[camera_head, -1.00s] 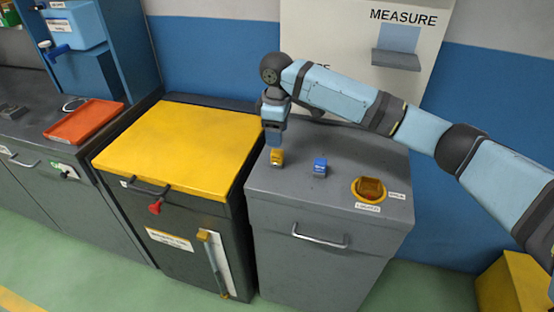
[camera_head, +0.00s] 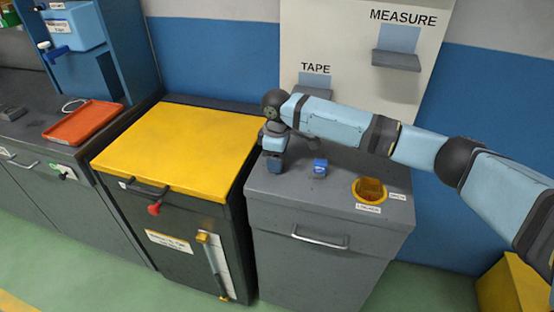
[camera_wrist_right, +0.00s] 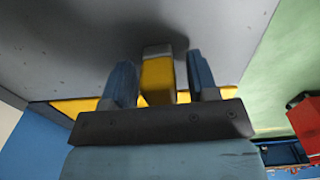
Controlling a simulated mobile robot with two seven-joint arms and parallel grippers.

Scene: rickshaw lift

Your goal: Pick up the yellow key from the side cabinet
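The grey side cabinet (camera_head: 335,215) stands in the middle of the head view. My right gripper (camera_head: 275,165) points down, low over the left part of its top. In the right wrist view the yellow key (camera_wrist_right: 158,78), a small block with a duller top face, stands between the two blue fingers of my right gripper (camera_wrist_right: 160,62). The fingers are open, with a gap clearly visible on the key's right side. In the head view the gripper hides the key. My left gripper is in neither view.
Further right is a round yellow-orange recess (camera_head: 370,190). A yellow-topped cabinet (camera_head: 180,150) adjoins on the left. The wall panel (camera_head: 345,60) with small shelves rises behind.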

